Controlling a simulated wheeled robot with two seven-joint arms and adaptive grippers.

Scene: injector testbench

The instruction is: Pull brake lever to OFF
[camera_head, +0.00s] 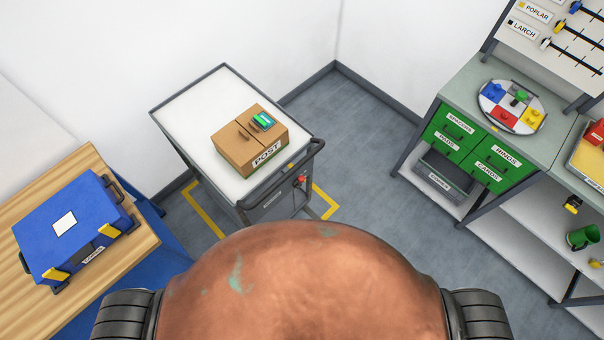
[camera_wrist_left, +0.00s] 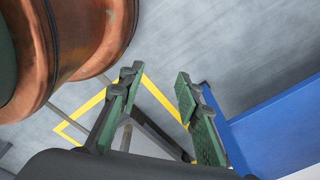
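A grey cart (camera_head: 185,100) with a white top stands in the middle of the head view, with a black push handle (camera_head: 312,160) on its right side. A small red part (camera_head: 300,181) sits just below that handle; it may be the brake lever, but it is too small to tell its setting. My left gripper (camera_wrist_left: 158,80) shows only in the left wrist view. Its two green-padded fingers are apart with nothing between them, above the floor and away from the red part. My right gripper is out of view.
A cardboard box (camera_head: 238,148) marked POST and a small green-screened device (camera_head: 262,121) are on the cart. A wooden bench (camera_head: 148,241) with a blue case (camera_head: 90,212) stands left. A green-drawered workbench (camera_head: 437,108) stands right. Yellow floor tape (camera_head: 327,203) edges the cart; floor between cart and workbench is clear.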

